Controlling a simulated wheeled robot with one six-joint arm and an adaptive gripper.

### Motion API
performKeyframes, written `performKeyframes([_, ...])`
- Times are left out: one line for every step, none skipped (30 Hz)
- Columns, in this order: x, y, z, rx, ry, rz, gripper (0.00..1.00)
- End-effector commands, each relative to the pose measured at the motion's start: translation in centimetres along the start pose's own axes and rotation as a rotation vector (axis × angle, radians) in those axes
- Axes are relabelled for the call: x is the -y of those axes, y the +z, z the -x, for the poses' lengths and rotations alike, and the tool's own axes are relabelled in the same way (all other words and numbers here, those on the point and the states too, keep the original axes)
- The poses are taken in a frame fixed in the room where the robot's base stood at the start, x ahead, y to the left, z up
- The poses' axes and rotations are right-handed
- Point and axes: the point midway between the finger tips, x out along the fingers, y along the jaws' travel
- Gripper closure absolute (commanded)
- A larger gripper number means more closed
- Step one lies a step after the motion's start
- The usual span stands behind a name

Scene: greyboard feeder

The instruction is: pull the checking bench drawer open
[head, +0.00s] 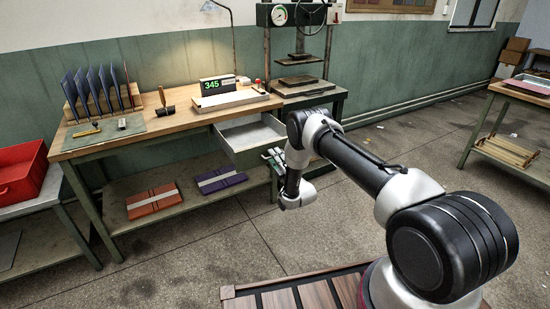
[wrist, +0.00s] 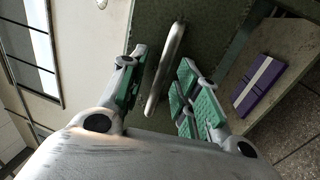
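The checking bench (head: 165,128) has a wooden top and green legs. Its drawer (head: 250,133) stands partly out below the right end of the top, with its pale inside showing. My gripper (head: 273,160) is at the drawer's front in the head view. In the wrist view, the drawer's grey bar handle (wrist: 166,68) lies between the two green-padded fingers of my gripper (wrist: 161,78). The fingers are apart, with a visible gap on each side of the handle. My arm and gripper hide part of the drawer front in the head view.
An orange book-like block (head: 153,201) and a purple one (head: 221,179) lie on the bench's lower shelf. A press (head: 296,50) stands on a stand right of the drawer. A red crate (head: 20,172) is at far left. The floor in front of the bench is clear.

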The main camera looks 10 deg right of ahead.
Motion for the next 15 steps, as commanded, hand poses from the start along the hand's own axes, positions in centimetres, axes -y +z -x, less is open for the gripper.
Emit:
performKeyframes([0.1, 0.0, 0.4, 0.001, -0.002, 0.0, 0.68])
performKeyframes([0.1, 0.0, 0.8, 0.001, -0.002, 0.0, 0.68])
performKeyframes([0.1, 0.1, 1.4, 0.001, -0.003, 0.0, 0.68])
performKeyframes([0.1, 0.1, 2.0, 0.001, -0.004, 0.0, 0.68])
performKeyframes([0.1, 0.0, 2.6, 0.001, -0.004, 0.0, 0.68])
performKeyframes([0.1, 0.1, 3.5, 0.001, -0.005, 0.0, 0.68])
performKeyframes([0.1, 0.1, 4.2, 0.001, -0.005, -0.001, 0.68])
performKeyframes([0.1, 0.1, 4.9, 0.001, -0.005, -0.001, 0.68])
performKeyframes([0.1, 0.1, 5.9, 0.001, -0.005, -0.001, 0.68])
performKeyframes([0.1, 0.1, 6.5, 0.002, -0.005, -0.001, 0.68])
performKeyframes([0.1, 0.1, 7.2, 0.002, -0.005, -0.001, 0.68])
performKeyframes([0.1, 0.1, 8.0, 0.002, -0.005, -0.001, 0.68])
performKeyframes([0.1, 0.1, 8.6, 0.002, -0.004, 0.0, 0.68])
performKeyframes([0.1, 0.1, 9.2, 0.002, -0.004, 0.0, 0.68])
performKeyframes([0.1, 0.0, 9.8, 0.001, -0.003, -0.001, 0.68])
